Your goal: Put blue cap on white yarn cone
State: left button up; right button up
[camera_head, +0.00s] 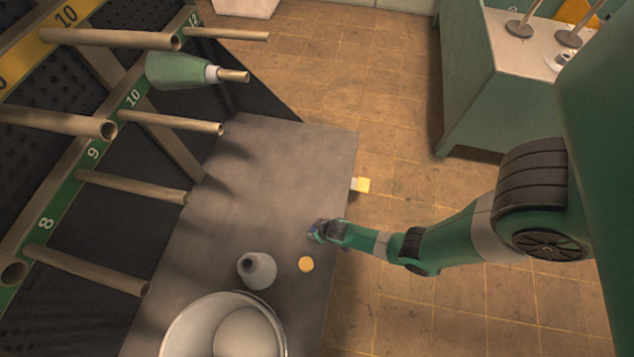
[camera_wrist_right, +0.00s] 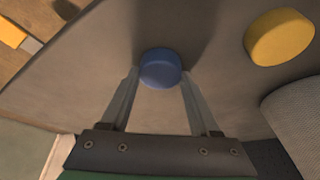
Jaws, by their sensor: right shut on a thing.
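The blue cap (camera_wrist_right: 160,69) is a small round disc between the fingertips of my right gripper (camera_wrist_right: 160,75) in the right wrist view. The gripper is shut on it, with the grey table surface behind it. In the head view my right gripper (camera_head: 316,232) is over the right part of the table, and the cap is too small there to make out clearly. The white yarn cone (camera_head: 262,272) stands upright on the table, left of and nearer than the gripper. Its textured side shows at the right edge of the wrist view (camera_wrist_right: 295,115). My left gripper is not in view.
A yellow cap (camera_head: 306,264) lies between the cone and my right gripper. A numbered rack with pegs (camera_head: 140,185) is at left, with a green cone (camera_head: 180,72) on one peg. A yellow-and-white object (camera_head: 361,185) is by the table edge.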

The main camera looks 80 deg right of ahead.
aim_at(313, 227)
jog(key=shift+r+p, duration=0.35)
jog(key=shift+r, duration=0.1)
notch_tip(313, 227, up, 3)
jog(key=shift+f+p, duration=0.15)
jog(key=shift+p, duration=1)
jog(key=s+d+r+p, duration=0.1)
jog(key=s+r+p, duration=0.8)
jog(key=s, duration=0.5)
jog(key=shift+r+p, duration=0.2)
jog(key=shift+p, duration=0.35)
